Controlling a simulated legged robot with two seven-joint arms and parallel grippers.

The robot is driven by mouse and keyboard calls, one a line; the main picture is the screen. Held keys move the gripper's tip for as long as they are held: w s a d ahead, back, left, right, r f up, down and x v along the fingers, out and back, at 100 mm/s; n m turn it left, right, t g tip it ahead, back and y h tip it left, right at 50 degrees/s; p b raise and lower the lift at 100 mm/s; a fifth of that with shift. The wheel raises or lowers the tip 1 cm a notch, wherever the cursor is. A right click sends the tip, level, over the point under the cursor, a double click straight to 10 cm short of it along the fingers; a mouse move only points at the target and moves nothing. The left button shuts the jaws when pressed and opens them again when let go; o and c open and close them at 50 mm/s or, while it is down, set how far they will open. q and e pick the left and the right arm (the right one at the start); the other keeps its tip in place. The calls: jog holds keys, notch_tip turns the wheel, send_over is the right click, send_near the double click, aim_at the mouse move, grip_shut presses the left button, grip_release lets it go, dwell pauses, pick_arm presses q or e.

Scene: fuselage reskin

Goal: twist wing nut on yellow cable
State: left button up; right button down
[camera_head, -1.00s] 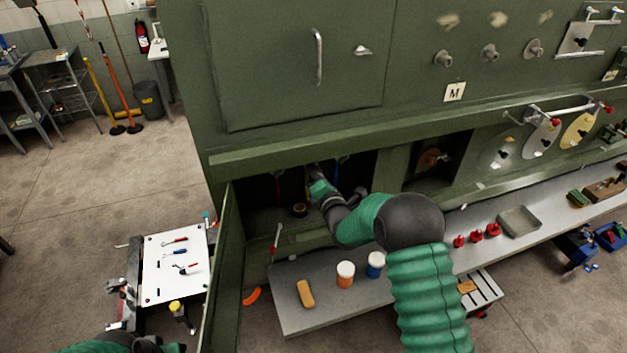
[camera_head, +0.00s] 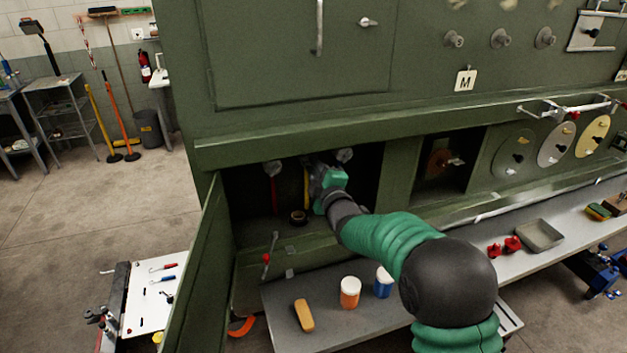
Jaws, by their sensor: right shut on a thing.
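The yellow cable (camera_head: 306,188) hangs inside the dark open compartment (camera_head: 250,200) of the green fuselage panel. My right gripper (camera_head: 318,170) reaches into that compartment, at the upper part of the yellow cable. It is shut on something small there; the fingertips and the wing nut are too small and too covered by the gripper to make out. A red cable (camera_head: 274,193) hangs to the left under a grey fitting (camera_head: 273,167). Another grey fitting (camera_head: 344,155) shows to the right of the gripper. My left gripper is out of view.
A dark roll (camera_head: 298,217) sits on the compartment floor. The open door (camera_head: 203,270) stands at the left. The grey shelf (camera_head: 285,325) below holds an orange jar (camera_head: 349,292), a blue jar (camera_head: 383,283) and a tan block (camera_head: 304,315). A tool board (camera_head: 150,295) stands at lower left.

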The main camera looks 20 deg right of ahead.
jog(key=m+b, duration=0.2)
jog(key=m, duration=0.2)
jog(key=m+b, duration=0.3)
jog(key=m, duration=0.1)
jog(key=f+m+b, duration=0.1)
jog(key=m+b, duration=0.1)
jog(key=m, duration=0.2)
jog(key=shift+b, duration=0.35)
jog(key=shift+r, duration=0.15)
dwell(0.7)
jog(key=c, duration=1.4)
grip_release()
jog(key=shift+r, duration=0.15)
jog(key=s+b, duration=0.3)
jog(key=s, duration=1.3)
jog(key=shift+s+d+b, duration=0.3)
jog(key=shift+s+b, duration=0.05)
